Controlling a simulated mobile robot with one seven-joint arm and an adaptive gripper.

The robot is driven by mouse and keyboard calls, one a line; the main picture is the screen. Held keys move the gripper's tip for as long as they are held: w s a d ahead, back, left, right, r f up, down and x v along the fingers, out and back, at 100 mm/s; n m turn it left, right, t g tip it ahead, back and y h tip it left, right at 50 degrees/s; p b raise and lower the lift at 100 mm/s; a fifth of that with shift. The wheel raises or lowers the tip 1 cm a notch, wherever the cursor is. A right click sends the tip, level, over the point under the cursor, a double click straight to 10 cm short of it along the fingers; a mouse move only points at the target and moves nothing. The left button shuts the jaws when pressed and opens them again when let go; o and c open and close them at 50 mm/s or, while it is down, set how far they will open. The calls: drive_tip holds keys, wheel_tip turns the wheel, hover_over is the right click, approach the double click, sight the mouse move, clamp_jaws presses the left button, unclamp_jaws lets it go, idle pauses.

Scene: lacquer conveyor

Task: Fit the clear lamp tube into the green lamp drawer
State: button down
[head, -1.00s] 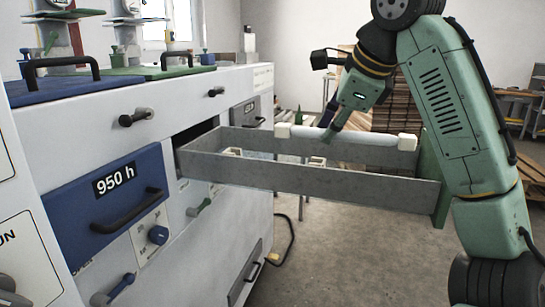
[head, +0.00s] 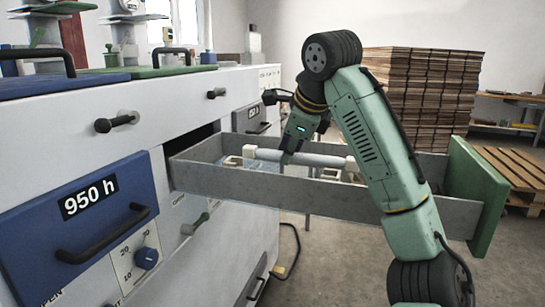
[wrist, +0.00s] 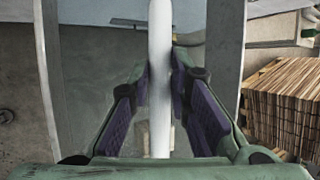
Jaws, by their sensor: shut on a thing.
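The clear lamp tube (head: 318,160) is pale, with cream end caps, and lies lengthwise along the drawer. My gripper (head: 287,157) is shut on it, left of its middle. In the wrist view the tube (wrist: 160,75) runs between the two purple-padded fingers (wrist: 162,92). The lamp drawer is pulled out, with grey walls (head: 320,195) and a green front (head: 477,195). The tube shows just above the near wall, between the two long walls. Cream holders (head: 233,161) show inside the drawer. Whether the tube's ends touch the holders cannot be told.
A white cabinet (head: 130,125) stands at left, with a blue drawer (head: 85,230) marked 950 h and projecting black handles. A stack of brown boards (head: 425,90) and a wooden pallet (head: 515,170) stand behind the drawer. Grey floor is open at the front.

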sight(273, 158)
drive_tip(key=w+a, duration=0.1)
drive_tip(key=w+a+p, duration=0.1)
drive_tip(key=a, duration=0.1)
drive_tip(key=shift+w+a+f, duration=0.1)
drive_tip(key=shift+w, duration=0.2)
drive_tip(key=shift+w+a+f+p, duration=0.1)
drive_tip(key=shift+a+f+p, duration=0.1)
drive_tip(key=shift+f, duration=0.8)
drive_tip(key=shift+w+a+f+p, duration=0.1)
drive_tip(key=shift+f+p, duration=0.1)
drive_tip(key=shift+f, duration=0.75)
drive_tip(key=c, duration=1.6)
unclamp_jaws()
drive_tip(key=shift+d+f, duration=0.1)
drive_tip(key=shift+o, duration=0.6)
drive_tip(key=shift+s+r, duration=0.1)
drive_tip(key=shift+r, duration=0.2)
drive_tip(key=b+v, duration=0.1)
drive_tip(key=v, duration=1)
drive_tip(key=shift+s+r+b, duration=0.2)
drive_tip(key=shift+r+b, duration=0.1)
drive_tip(key=shift+b, duration=0.05)
drive_tip(key=shift+d, duration=0.15)
